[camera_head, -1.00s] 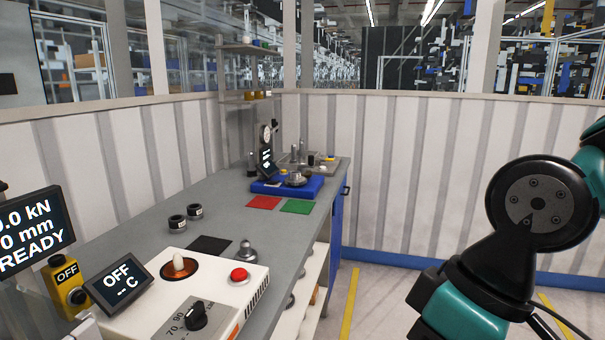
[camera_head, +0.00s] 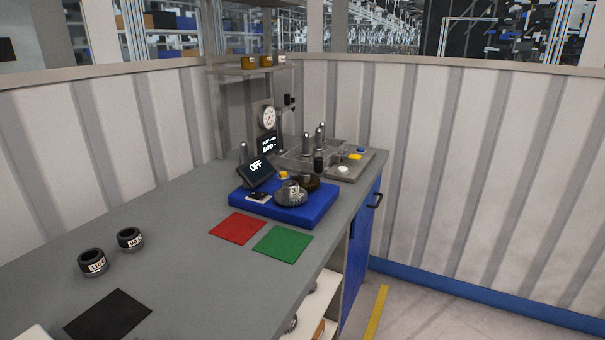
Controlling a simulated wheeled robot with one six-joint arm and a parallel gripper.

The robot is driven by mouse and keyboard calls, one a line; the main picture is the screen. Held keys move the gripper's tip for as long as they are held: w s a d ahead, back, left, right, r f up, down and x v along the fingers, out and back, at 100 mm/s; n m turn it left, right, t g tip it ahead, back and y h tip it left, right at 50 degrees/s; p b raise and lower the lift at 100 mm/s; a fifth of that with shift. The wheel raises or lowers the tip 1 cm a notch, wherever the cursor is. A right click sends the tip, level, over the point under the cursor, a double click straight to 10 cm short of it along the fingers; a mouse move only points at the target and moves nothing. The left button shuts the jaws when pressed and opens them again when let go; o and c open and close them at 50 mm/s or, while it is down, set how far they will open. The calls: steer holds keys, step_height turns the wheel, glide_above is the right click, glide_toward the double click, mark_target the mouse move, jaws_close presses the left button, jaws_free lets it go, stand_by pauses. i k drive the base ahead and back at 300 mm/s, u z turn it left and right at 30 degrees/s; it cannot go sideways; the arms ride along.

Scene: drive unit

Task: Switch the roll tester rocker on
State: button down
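A blue base (camera_head: 318,212) stands on the grey bench, carrying meshed-looking metal gears (camera_head: 291,194) and a darker round part (camera_head: 305,182); it looks like the roll tester. A tilted black display (camera_head: 256,171) at its back left reads OFF. A small dark and light piece (camera_head: 258,196) lies on the base's left part; it may be the rocker, but it is too small to tell. My gripper is not in view.
A red mat (camera_head: 237,229) and a green mat (camera_head: 283,244) lie before the base. Two dark rings (camera_head: 93,262) (camera_head: 130,239) and a black mat (camera_head: 107,315) are at left. A metal fixture (camera_head: 310,155) with upright pins stands behind. Floor is clear at right.

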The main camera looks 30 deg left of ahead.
mark_target(255, 195)
steer(key=u, duration=0.2)
steer(key=i, duration=0.95)
steer(key=u, duration=1.1)
steer(key=i, duration=0.8)
steer(key=u, duration=0.65)
